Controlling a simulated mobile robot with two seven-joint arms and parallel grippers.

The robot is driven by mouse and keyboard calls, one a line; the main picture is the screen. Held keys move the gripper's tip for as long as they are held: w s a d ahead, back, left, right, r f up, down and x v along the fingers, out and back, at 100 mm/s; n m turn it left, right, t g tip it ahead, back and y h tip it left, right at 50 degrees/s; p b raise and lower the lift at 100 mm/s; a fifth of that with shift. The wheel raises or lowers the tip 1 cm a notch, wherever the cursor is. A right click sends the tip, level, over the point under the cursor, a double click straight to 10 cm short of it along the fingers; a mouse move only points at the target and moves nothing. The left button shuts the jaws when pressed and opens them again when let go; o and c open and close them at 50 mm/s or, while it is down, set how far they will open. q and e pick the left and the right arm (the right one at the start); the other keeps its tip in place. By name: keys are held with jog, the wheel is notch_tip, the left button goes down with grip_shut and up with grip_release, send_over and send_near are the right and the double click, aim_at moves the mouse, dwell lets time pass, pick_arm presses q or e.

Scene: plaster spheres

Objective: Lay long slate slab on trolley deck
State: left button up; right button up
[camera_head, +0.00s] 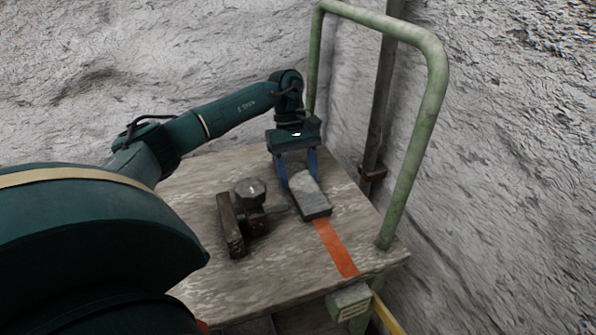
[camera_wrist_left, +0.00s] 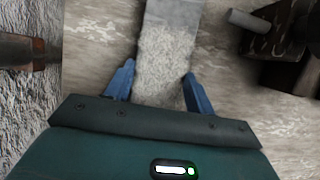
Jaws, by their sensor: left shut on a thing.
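The long slate slab (camera_head: 309,193) is a grey, flat, oblong piece over the right part of the wooden trolley deck (camera_head: 195,186). My left gripper (camera_head: 297,170) points down with its blue fingers on either side of the slab's far part, shut on it. In the left wrist view the slab (camera_wrist_left: 166,62) runs up between the fingertips (camera_wrist_left: 159,84). Its near end is at the top of an orange stripe (camera_head: 336,249). I cannot tell whether its underside touches the deck. My right gripper is out of view.
A rusty metal device with a round grey top (camera_head: 249,190) stands on the deck left of the slab. A green tubular handle (camera_head: 436,95) rises at the deck's right side. Rough plaster walls (camera_head: 190,50) stand behind. The deck's left and front parts are clear.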

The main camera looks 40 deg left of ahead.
pick_arm(q)
jog(key=shift+f, duration=0.1)
jog(key=o, duration=1.7)
jog(key=shift+f, duration=0.15)
jog(key=shift+r+p, duration=1.35)
jog(key=shift+r, duration=0.75)
